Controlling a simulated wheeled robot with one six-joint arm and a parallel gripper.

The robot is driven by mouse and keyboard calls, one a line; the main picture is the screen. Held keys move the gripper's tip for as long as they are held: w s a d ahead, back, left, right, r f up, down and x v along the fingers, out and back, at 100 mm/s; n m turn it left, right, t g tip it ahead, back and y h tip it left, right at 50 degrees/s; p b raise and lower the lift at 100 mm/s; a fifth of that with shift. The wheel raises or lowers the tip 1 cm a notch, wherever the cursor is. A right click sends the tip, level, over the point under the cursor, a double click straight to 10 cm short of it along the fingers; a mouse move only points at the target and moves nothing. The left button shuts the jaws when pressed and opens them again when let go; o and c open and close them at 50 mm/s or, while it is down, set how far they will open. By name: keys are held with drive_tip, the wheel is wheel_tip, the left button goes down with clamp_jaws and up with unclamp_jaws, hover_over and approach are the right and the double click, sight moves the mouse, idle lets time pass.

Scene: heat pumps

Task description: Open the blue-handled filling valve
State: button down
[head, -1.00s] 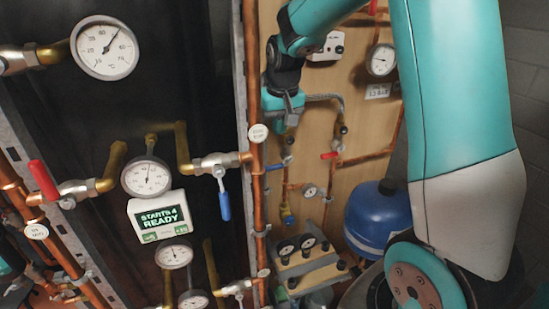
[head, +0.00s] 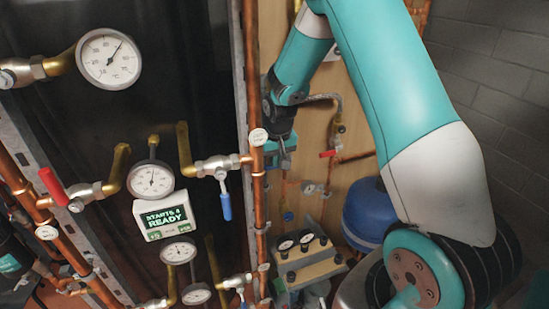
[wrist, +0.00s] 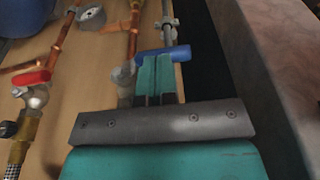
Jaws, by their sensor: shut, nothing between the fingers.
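A blue valve handle (wrist: 178,53) shows in the wrist view, lying across the picture just beyond my fingertips. Its metal valve body (wrist: 124,76) sits to the left of the fingers on an upright copper pipe. My gripper (wrist: 157,62) has its two teal fingers together with nothing between them. The fingertips overlap the handle's middle in the picture; I cannot tell whether they touch it. In the head view my gripper (head: 281,158) is at the wooden board behind the near copper pipe, and it hides most of that handle.
A red-handled valve (wrist: 31,83) is left of my gripper. A grey wall edge (wrist: 262,70) runs along the right. In the head view, another blue lever (head: 225,206) hangs on the nearer dark panel. A blue tank (head: 367,212) and a gauge manifold (head: 305,255) stand below.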

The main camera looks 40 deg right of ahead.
drive_tip(key=shift+w+a+f+b, duration=0.1)
drive_tip(key=shift+a+f+b, duration=0.05)
drive_tip(key=shift+f+b, duration=0.4)
drive_tip(key=shift+a+f+b, duration=0.15)
drive_tip(key=shift+f+b, duration=0.25)
drive_tip(key=shift+b, duration=0.15)
drive_tip(key=shift+r, duration=0.15)
drive_tip(key=s+a+r+b, duration=0.1)
drive_tip(key=s+r+b, duration=0.2)
drive_tip(key=r, duration=1.4)
drive_tip(key=shift+s, duration=0.1)
